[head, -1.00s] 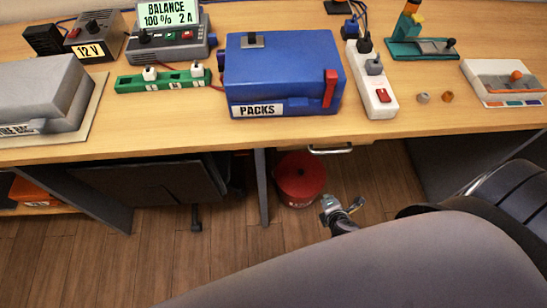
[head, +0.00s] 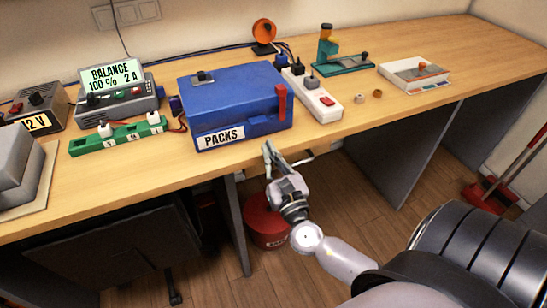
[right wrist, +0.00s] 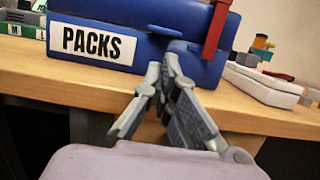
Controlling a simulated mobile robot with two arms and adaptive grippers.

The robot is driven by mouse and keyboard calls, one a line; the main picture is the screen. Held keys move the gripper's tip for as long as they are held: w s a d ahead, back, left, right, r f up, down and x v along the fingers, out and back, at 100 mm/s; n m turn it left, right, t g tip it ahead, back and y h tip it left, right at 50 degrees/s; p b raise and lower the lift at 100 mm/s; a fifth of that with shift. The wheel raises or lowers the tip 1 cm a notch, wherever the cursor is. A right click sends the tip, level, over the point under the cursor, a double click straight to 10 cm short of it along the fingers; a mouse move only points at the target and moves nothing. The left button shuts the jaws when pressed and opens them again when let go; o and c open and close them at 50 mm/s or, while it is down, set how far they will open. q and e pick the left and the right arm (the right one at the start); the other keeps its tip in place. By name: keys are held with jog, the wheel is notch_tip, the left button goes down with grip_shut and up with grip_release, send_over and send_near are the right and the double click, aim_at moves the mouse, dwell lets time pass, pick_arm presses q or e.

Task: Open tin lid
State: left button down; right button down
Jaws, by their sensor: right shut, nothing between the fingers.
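The blue tin labelled PACKS (head: 232,98) stands closed on the bench near its front edge. It has a red latch strip (head: 282,104) at its right front and a small grey and black part on top of the lid. My right gripper (head: 267,147) is shut and empty, in front of the bench edge just below the tin's front. In the right wrist view, its fingertips (right wrist: 168,62) come together in front of the tin's lower front (right wrist: 150,45), right of the PACKS label. I cannot tell whether they touch it. My left gripper is out of view.
A green strip (head: 118,137) and a balance charger (head: 130,103) stand left of the tin. A white power strip (head: 318,100) stands close on its right. A white tray (head: 412,74) lies farther right. A red bin (head: 265,222) is under the bench.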

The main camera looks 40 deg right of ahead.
jog(key=shift+p+x, duration=0.4)
jog(key=shift+x, duration=1.85)
